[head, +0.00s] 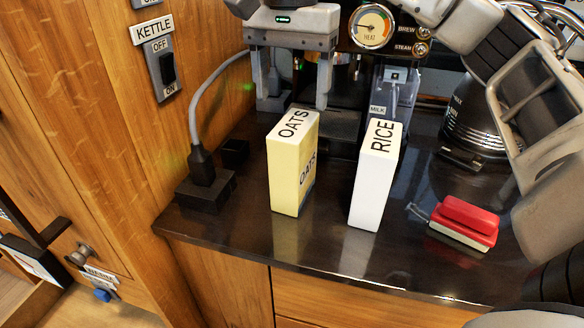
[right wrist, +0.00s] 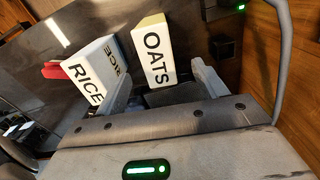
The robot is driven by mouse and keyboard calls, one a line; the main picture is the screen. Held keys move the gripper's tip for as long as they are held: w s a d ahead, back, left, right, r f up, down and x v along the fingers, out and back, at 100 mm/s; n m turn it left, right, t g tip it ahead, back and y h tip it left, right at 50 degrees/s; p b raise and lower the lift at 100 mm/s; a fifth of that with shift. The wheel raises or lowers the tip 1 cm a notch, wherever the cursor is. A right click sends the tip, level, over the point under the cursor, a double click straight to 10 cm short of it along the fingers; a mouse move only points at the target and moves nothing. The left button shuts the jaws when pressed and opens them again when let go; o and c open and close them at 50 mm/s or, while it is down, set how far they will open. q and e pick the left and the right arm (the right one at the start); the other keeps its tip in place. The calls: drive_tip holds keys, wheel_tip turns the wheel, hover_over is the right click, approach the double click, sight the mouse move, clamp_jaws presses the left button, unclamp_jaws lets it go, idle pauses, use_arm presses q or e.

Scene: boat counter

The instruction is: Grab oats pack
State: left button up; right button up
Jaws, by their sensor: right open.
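The oats pack (head: 292,170) is a cream and white upright box marked OATS, standing on the dark counter left of the rice pack (head: 372,183). My right gripper (head: 291,97) is open and empty, with its two fingers spread, just above and behind the oats pack in the head view. In the right wrist view the oats pack (right wrist: 154,45) shows ahead of the gap between the fingers (right wrist: 163,86), and I see no contact. The rice pack (right wrist: 92,70) is close to one finger there. My left gripper is not in view.
A red-topped item (head: 465,218) lies right of the rice pack. A kettle (head: 477,125) and a milk container (head: 396,92) stand behind. A plug block with a cable (head: 203,190) is at left by the wooden wall. The front counter edge (head: 330,267) is clear.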

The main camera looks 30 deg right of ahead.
sight(294, 123)
drive_tip(key=f, duration=0.9)
drive_tip(key=shift+s+d+p, duration=0.15)
drive_tip(key=shift+d+p, duration=0.1)
drive_tip(key=shift+p, duration=0.15)
drive_tip(key=shift+r, duration=0.1)
drive_tip(key=c, duration=1.4)
drive_tip(key=shift+r, duration=0.15)
